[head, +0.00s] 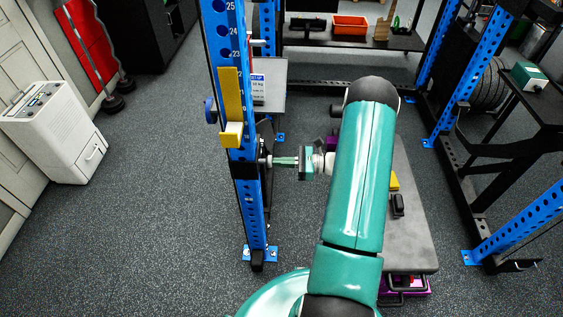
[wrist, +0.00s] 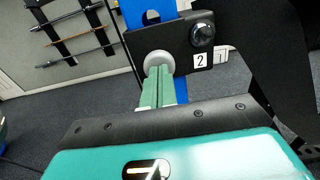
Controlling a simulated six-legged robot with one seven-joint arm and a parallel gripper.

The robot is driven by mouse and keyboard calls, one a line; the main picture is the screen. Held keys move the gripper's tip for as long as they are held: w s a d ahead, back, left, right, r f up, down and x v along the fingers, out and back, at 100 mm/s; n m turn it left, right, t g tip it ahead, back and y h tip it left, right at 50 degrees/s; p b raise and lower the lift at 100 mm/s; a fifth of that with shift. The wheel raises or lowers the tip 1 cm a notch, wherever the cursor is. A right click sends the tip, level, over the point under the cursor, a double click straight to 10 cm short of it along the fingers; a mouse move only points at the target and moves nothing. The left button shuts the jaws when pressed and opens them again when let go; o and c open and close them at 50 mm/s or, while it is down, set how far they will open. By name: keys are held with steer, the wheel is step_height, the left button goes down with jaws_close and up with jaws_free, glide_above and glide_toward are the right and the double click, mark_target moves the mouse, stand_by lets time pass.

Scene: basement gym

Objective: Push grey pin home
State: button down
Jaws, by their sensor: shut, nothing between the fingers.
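The grey pin (wrist: 158,60) shows in the wrist view as a round pale grey head against a black plate (wrist: 185,42) on a blue upright. My gripper (wrist: 160,72) has its two green fingers shut together, with the tips overlapping the lower part of the pin's head. They look close to it or touching it; I cannot tell which. The fingers hide part of the head, and the pin's depth in its hole is hard to judge. In the head view my gripper (head: 273,161) points left at the blue upright (head: 247,185), level with the black band on it.
A black knob (wrist: 203,34) sits right of the pin, above a label reading 2. A yellow bracket (head: 232,110) is on the upright above my gripper. A grey bench (head: 410,215) stands at the right. Open floor (head: 150,200) lies left of the rack.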

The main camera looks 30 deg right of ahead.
steer(key=v, duration=1.3)
steer(key=shift+s+d, duration=0.25)
